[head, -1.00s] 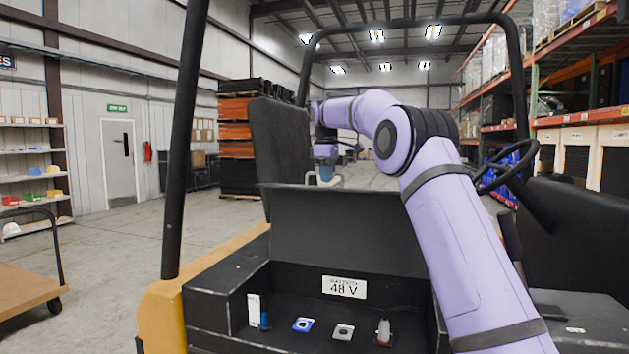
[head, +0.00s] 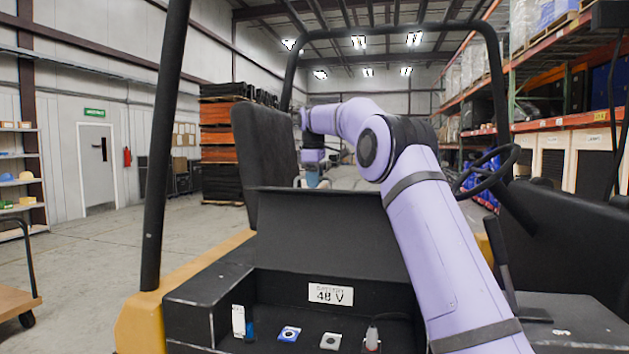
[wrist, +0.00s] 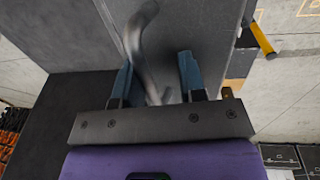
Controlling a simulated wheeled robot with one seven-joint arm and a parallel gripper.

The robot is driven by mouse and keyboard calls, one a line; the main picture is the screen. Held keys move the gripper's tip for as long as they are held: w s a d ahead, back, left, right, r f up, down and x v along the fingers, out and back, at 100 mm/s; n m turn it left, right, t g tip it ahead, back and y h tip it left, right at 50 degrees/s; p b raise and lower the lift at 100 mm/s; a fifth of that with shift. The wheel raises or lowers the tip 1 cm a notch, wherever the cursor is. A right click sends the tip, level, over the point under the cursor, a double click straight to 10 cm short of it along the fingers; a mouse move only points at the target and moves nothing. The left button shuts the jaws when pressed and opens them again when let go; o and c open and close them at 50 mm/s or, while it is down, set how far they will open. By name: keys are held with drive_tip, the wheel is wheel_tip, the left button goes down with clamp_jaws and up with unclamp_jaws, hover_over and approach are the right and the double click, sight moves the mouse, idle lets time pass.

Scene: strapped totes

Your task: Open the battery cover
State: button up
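The battery cover (head: 320,228) is a broad black panel standing raised behind the open battery compartment in the head view. A plate marked 48 V (head: 330,294) is on the compartment's back wall. My gripper (head: 312,178) is beyond the cover's top edge, its fingers hard to make out there. A bent grey metal handle (wrist: 138,45) shows in the wrist view. My gripper (wrist: 156,78) has its two blue-grey fingers apart, with the handle passing between them. A gap shows between the handle and the right finger. Whether the left finger touches it is unclear.
A black seat back (head: 264,150) stands left of my arm. A steering wheel (head: 487,172) and a lever (head: 500,252) are to its right. A black post (head: 165,150) rises at the left. The compartment holds several small parts, including a blue one (head: 289,334). Open floor lies left.

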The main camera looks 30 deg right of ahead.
drive_tip(key=shift+r, duration=0.1)
wheel_tip(320, 180, up, 7)
drive_tip(key=shift+s+a, duration=0.35)
drive_tip(key=shift+r, duration=0.1)
drive_tip(key=shift+s, duration=0.15)
idle(0.6)
